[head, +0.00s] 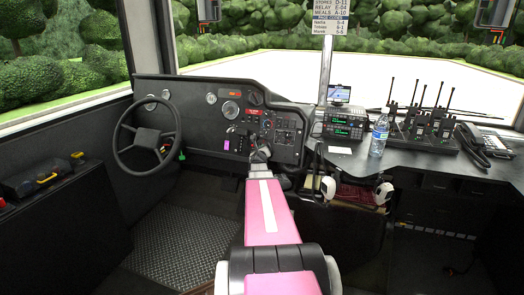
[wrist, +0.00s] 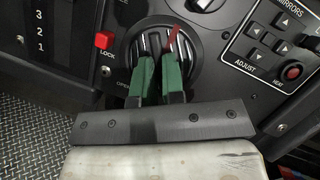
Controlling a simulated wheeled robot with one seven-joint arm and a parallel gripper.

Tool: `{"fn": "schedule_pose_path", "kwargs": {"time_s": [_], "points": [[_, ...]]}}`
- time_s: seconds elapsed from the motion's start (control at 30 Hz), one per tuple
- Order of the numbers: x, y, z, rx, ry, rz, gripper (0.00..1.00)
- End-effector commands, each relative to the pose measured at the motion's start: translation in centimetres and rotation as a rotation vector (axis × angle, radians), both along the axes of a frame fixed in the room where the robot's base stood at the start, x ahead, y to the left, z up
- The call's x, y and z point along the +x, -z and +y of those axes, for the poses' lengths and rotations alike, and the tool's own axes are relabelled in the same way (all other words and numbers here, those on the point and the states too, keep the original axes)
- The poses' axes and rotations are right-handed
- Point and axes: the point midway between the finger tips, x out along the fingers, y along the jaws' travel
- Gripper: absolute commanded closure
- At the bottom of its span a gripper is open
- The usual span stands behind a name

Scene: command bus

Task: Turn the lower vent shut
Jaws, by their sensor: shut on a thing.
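The lower vent (wrist: 133,45) is a round, dark, slatted disc in a ring on the dashboard, seen in the wrist view. My gripper's two green fingers (wrist: 158,65) reach onto its face and are shut on part of it; they hide its lower middle. A red tab (wrist: 172,40) shows on the vent by the right fingertip. Lettering that looks like "OPEN" lies at the ring's lower left. In the head view my gripper (head: 260,152) is at the dashboard's centre panel, and it hides the lower vent there.
A red button (wrist: 104,40) marked LOCK sits left of the vent. A mirror adjust panel (wrist: 268,50) with arrow keys lies close on the right. The steering wheel (head: 146,137) is further left. A water bottle (head: 379,135) and radios (head: 420,125) stand on the right counter.

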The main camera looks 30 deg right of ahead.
Motion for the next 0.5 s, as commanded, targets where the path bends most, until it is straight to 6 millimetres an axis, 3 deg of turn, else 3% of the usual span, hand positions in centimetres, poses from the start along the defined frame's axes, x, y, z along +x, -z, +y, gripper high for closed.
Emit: {"fn": "schedule_pose_path", "kwargs": {"time_s": [0.5], "points": [[-0.03,0.0,0.02,-0.037,-0.021,0.045,1.0]]}}
